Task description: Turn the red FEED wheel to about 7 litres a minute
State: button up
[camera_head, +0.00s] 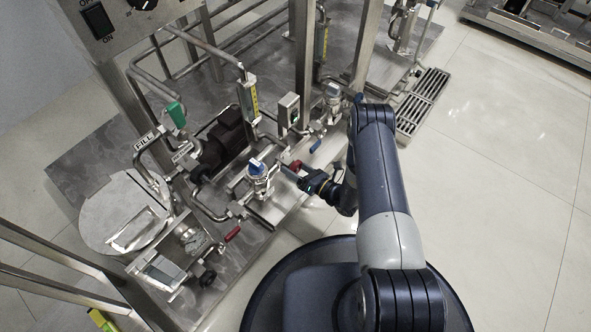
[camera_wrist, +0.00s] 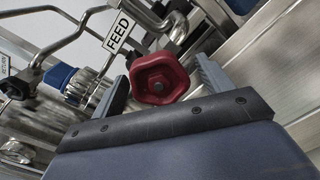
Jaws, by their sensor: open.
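The red FEED wheel (camera_wrist: 158,79) is a lobed knob in the middle of the wrist view, with a white FEED tag (camera_wrist: 118,31) just above and left of it. In the head view a small part of the red wheel (camera_head: 296,165) shows just beyond my gripper (camera_head: 289,173). In the wrist view my gripper (camera_wrist: 162,88) is open, with one finger on each side of the wheel.
A blue-capped valve (camera_head: 257,168) stands left of the wheel. A red lever (camera_head: 232,234) and a blue lever (camera_head: 315,145) stick out nearby. A sight tube with a yellow scale (camera_head: 252,97) stands behind. A grated drain (camera_head: 422,104) lies right; open floor (camera_head: 500,190) is beyond my arm.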

jog(key=shift+c, duration=0.3)
jog(key=c, duration=0.9)
jog(key=shift+n, duration=0.3)
jog(key=n, duration=0.9)
jog(key=shift+n, duration=0.4)
jog(key=o, duration=1)
jog(key=shift+c, duration=0.2)
